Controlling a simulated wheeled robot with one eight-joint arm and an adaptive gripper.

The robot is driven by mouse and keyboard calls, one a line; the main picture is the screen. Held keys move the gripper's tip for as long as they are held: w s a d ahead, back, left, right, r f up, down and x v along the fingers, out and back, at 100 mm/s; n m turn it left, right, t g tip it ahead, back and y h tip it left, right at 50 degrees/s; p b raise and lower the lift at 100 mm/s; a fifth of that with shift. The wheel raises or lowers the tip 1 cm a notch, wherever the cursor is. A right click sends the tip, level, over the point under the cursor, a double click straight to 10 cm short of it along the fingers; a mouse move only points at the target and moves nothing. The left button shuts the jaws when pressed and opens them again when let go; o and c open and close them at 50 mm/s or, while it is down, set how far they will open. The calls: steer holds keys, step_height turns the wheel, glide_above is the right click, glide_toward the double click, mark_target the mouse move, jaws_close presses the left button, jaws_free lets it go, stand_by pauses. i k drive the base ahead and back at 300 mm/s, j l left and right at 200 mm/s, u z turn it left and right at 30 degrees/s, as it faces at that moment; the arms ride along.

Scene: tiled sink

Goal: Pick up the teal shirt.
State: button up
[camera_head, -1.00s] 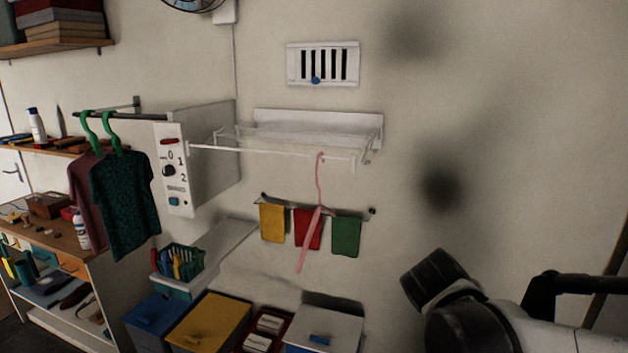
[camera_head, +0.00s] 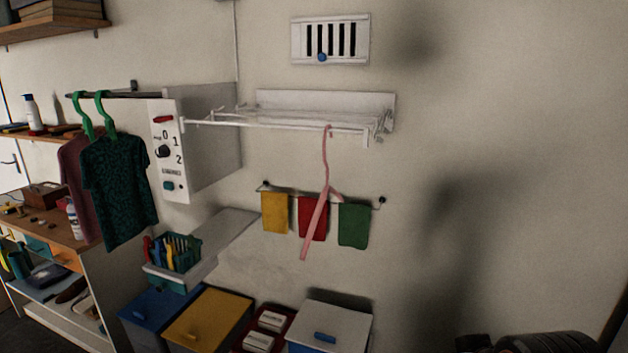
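The teal shirt (camera_head: 121,192) has a dark pattern and hangs on a green hanger (camera_head: 103,112) from a rail (camera_head: 115,95) at the left. It hangs in front of a dull red shirt (camera_head: 77,185), which it partly covers. No fingertips of my gripper show in this view. Only a dark part of my arm shows at the bottom right edge, far from the shirt.
A white control box (camera_head: 185,145) stands just right of the shirt. A pink hanger (camera_head: 325,185) hangs from a white wall rack (camera_head: 325,105). Below are a teal basket (camera_head: 175,252) and lidded bins (camera_head: 210,318). A wooden workbench (camera_head: 45,225) is at the left.

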mark_target(113, 167)
steer(key=u, duration=1.45)
